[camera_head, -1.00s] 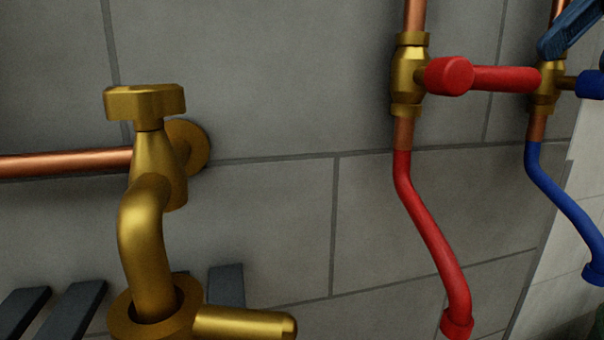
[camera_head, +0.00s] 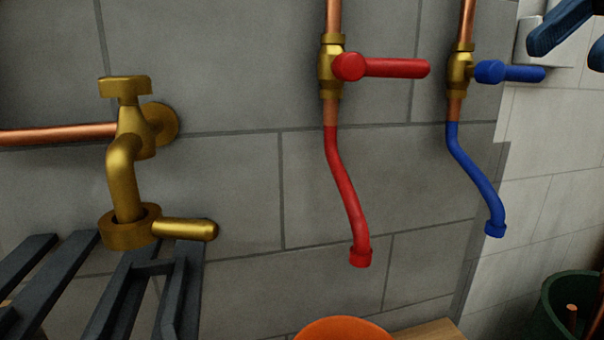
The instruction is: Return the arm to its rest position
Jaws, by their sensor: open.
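My gripper (camera_head: 567,47) shows at the top right corner, partly cut off by the frame edge. Its two dark blue fingers are spread apart with nothing seen between them. The rest of my arm is out of view.
A red-levered tap (camera_head: 395,67) and a brass tap (camera_head: 128,150) stand out from the grey tiled wall. A dark slatted rack (camera_head: 60,275) is at lower left. An orange round object (camera_head: 343,329) and a green container (camera_head: 556,300) are below.

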